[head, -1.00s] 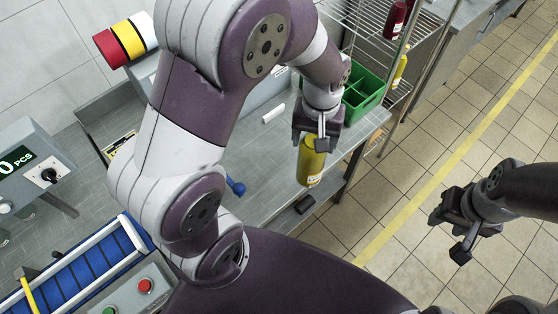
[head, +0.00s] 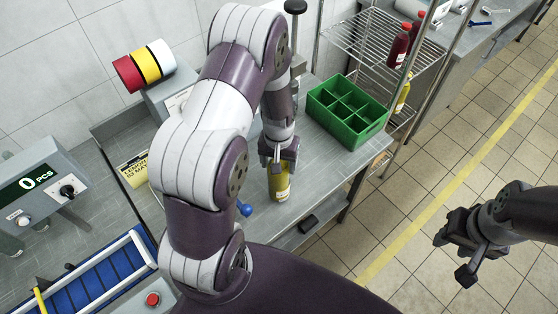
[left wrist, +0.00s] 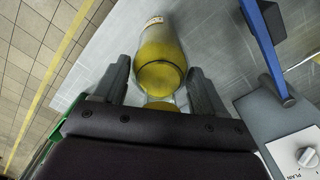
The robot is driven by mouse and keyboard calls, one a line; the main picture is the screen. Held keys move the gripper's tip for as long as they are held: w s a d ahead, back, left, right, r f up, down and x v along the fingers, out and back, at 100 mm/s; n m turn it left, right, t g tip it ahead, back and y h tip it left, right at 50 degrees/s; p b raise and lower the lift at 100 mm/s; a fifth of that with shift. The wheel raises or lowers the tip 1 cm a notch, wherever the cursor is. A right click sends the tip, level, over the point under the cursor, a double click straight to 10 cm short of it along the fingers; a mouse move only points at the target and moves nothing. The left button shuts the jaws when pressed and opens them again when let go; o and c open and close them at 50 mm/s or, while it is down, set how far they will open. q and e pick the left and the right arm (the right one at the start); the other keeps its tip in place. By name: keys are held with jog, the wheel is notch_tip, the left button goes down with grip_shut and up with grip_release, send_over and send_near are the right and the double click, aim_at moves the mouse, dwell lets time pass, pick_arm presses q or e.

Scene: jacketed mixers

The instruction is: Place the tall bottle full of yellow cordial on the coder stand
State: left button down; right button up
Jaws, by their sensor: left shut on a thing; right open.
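The tall bottle of yellow cordial (head: 280,188) is held upright or nearly so by my left gripper (head: 278,160), over the steel worktop. In the left wrist view the bottle (left wrist: 160,62) sits between the two fingers (left wrist: 155,88). I cannot tell whether its base touches the worktop. A grey unit with a dial (left wrist: 290,140) and a blue lever (left wrist: 264,45) stands right of the bottle in the left wrist view. I cannot identify the coder stand for certain; my left arm hides part of the worktop. My right gripper (head: 462,250) is open and empty above the floor.
A green divided crate (head: 347,112) stands right of my left gripper. Behind it is a wire rack (head: 375,35) with red bottles (head: 399,48). A blue conveyor (head: 95,280) and counter box (head: 35,185) are at left.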

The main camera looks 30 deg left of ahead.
pick_arm(q)
jog(key=shift+w+f, duration=0.15)
jog(key=shift+f, duration=0.5)
jog(key=shift+c, duration=0.3)
grip_release()
jog(key=shift+f, duration=0.15)
